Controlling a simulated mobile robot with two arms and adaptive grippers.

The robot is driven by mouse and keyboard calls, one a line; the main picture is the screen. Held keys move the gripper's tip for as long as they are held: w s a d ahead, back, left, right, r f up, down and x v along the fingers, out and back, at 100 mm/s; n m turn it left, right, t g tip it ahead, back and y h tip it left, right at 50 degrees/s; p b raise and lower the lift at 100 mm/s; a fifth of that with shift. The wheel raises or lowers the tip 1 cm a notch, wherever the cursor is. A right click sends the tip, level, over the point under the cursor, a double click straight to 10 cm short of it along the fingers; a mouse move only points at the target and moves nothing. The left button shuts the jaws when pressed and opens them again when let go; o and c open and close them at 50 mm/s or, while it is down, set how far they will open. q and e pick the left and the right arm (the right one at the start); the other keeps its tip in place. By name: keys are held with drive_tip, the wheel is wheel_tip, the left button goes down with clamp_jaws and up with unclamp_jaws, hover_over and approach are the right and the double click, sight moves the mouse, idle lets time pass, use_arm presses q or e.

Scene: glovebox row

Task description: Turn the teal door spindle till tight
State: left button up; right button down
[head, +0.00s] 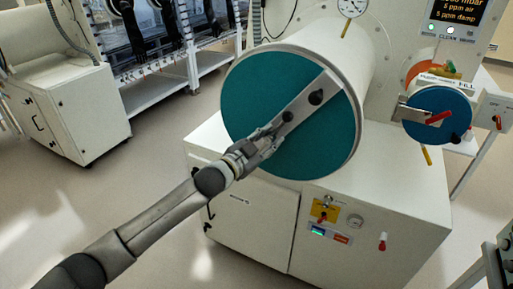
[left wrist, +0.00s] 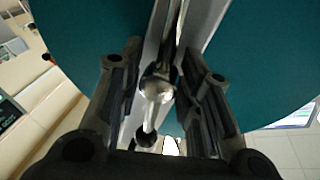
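The large round teal door (head: 245,90) closes the end of a white cylinder. A grey metal bar (head: 331,84) runs slantwise across its face. A dark knob (head: 287,115) stands on the bar near the door's middle, and another dark knob (head: 316,97) farther up. Which part is the spindle is not clear. My left gripper (head: 274,130) is at the bar's lower part, in front of the door. In the left wrist view its fingers (left wrist: 160,75) are spread on either side of a shiny rounded metal end (left wrist: 158,88), with gaps visible. My right gripper is out of view.
A smaller blue round door (head: 425,127) with a red handle is at the right. A white cabinet (head: 250,222) with a yellow-plated switch (head: 324,210) stands below the cylinder. A gauge (head: 351,7) is above. Open floor lies at the left.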

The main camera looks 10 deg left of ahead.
use_arm(q)
drive_tip(key=v, duration=1.1)
drive_tip(key=shift+s+a, duration=0.2)
drive_tip(key=shift+s, duration=0.05)
